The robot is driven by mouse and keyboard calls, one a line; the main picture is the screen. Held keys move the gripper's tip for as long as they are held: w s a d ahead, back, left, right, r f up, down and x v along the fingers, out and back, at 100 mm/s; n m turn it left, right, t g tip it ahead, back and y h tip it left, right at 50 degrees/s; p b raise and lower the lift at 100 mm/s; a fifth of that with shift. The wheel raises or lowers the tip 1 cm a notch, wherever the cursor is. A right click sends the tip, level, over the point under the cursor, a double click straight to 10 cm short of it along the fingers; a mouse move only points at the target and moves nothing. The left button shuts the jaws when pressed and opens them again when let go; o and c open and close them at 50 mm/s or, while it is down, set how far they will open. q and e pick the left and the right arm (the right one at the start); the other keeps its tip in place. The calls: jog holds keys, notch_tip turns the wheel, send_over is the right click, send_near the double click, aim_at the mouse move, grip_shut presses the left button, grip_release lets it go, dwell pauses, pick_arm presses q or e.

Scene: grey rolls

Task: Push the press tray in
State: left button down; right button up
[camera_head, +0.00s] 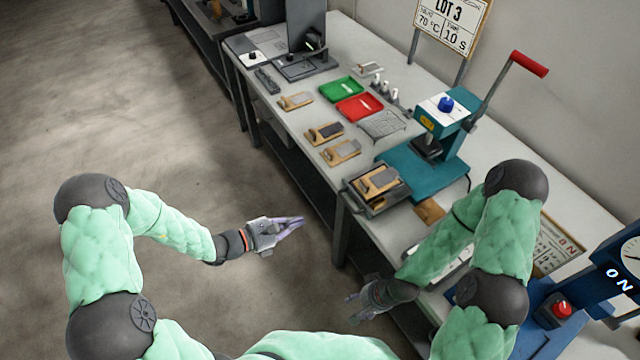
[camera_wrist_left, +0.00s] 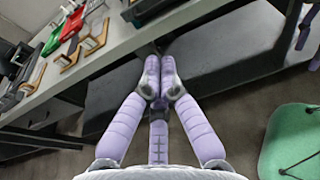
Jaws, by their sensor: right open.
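The teal press (camera_head: 432,160) stands on the bench, with a red-ended lever raised to its right. Its dark press tray (camera_head: 378,210) sticks out in front of the teal base, towards the bench's front edge. A wooden holder with a grey piece (camera_head: 378,180) lies in the tray. My left gripper (camera_head: 290,226) is off the bench's front side, left of and apart from the tray; its fingertips are together and empty, as the left wrist view (camera_wrist_left: 161,72) also shows. My right gripper (camera_head: 358,304) is open and empty, below the tray in the picture.
Several wooden holders (camera_head: 325,134), a green tray (camera_head: 341,90), a red tray (camera_head: 359,107) and a wire rack (camera_head: 382,125) lie further along the bench. A blue machine (camera_head: 560,306) with a red button stands at the right. The floor (camera_head: 130,110) at left is clear.

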aim_at(377, 176)
pick_arm(q)
jog(key=w+d+f+t+b, duration=0.1)
jog(key=w+d+f+b, duration=0.1)
jog(key=w+d, duration=0.7)
jog(key=shift+w+d+n+b, duration=0.3)
jog(key=shift+d+b, duration=0.25)
jog(key=shift+b, duration=0.3)
jog(key=r+b+x, duration=0.1)
jog(key=x, duration=0.4)
jog(key=r+x, duration=0.1)
jog(key=x, duration=0.5)
jog(key=r+b+x, duration=0.1)
jog(key=x, duration=0.4)
jog(key=shift+w+d+b, duration=0.2)
jog(key=shift+d+b, duration=0.1)
jog(key=shift+d, duration=0.25)
jog(key=shift+w+d, duration=0.15)
jog(key=shift+d, duration=0.05)
jog(key=shift+r, duration=0.15)
jog(key=shift+w+r, duration=0.1)
